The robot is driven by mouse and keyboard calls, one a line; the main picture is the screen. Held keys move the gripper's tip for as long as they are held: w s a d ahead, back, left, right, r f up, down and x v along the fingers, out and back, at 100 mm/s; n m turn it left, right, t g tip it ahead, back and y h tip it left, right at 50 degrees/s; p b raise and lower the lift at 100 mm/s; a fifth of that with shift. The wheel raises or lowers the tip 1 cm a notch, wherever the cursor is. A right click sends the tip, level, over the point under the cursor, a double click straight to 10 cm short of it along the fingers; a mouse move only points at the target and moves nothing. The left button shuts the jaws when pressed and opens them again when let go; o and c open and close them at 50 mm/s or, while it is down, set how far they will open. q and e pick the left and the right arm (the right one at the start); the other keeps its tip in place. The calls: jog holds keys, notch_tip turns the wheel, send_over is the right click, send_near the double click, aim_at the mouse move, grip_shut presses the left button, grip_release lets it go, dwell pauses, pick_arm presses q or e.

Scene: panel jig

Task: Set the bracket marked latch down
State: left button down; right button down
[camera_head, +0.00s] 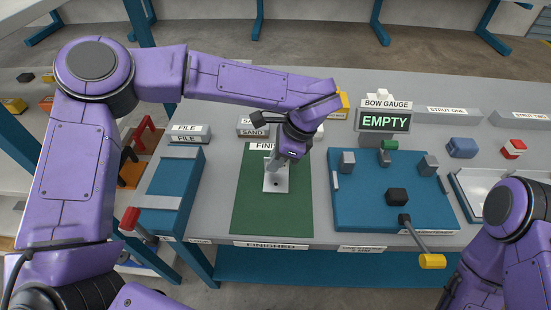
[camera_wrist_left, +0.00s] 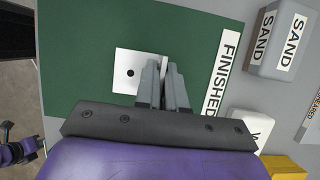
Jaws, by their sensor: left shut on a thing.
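A pale bracket (camera_head: 276,185) is at the upper middle of the green mat marked FINISHED (camera_head: 255,215). Its flat plate with a dark hole faces up, and it also shows in the left wrist view (camera_wrist_left: 128,72) over the green mat (camera_wrist_left: 85,45). My left gripper (camera_head: 282,160) is shut on the bracket's upright part; its fingers also show in the wrist view (camera_wrist_left: 163,82). The plate looks level and close to the mat, but I cannot tell whether it touches. No latch marking is readable. My right gripper is out of view.
A blue jig plate (camera_head: 385,215) with grey blocks and a yellow-handled lever (camera_head: 432,261) stands right of the mat. A blue FILE fixture (camera_head: 165,195) stands left. Behind are the SAND block (camera_wrist_left: 281,40) and a gauge sign reading EMPTY (camera_head: 385,121). The mat's near half is clear.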

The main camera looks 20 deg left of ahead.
pick_arm(q)
jog(key=c, duration=1.2)
grip_release()
jog(key=shift+f, duration=0.1)
jog(key=v, duration=1.2)
jog(key=shift+w+d+r, duration=0.1)
jog(key=shift+r, duration=0.1)
